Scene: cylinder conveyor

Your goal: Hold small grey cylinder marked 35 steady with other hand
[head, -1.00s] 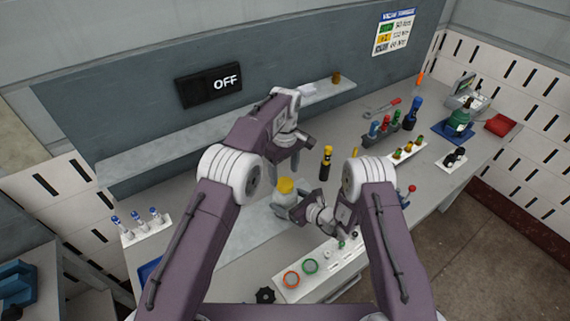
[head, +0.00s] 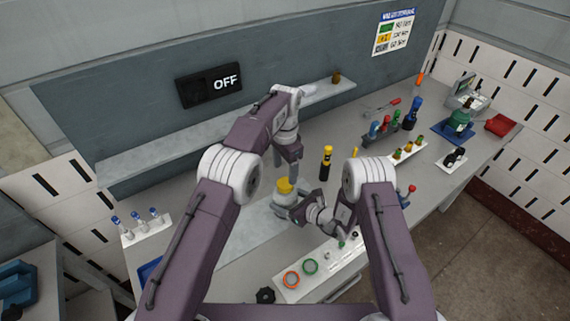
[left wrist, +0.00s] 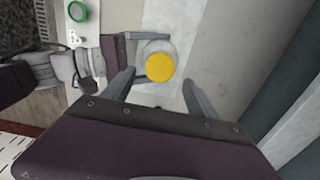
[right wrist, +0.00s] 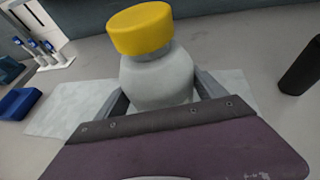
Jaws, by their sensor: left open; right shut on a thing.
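The small grey cylinder (head: 284,199) with a yellow cap (head: 285,185) stands upright on the bench; no number is legible on it. In the right wrist view, its rounded grey body (right wrist: 158,80) sits between the fingers. My right gripper (head: 288,209) is shut on this body from the side. My left gripper (head: 287,172) is open and points down just above the yellow cap. In the left wrist view, the cap (left wrist: 160,67) lies between the spread left fingers, which do not touch it. The cylinder's lower part is partly hidden by my right gripper in the head view.
A white panel with coloured rings (head: 310,267) lies in front. A black and yellow bottle (head: 325,163) stands close on the right. A rack of blue-capped vials (head: 140,227) is at left. A shelf (head: 180,135) runs along the back wall.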

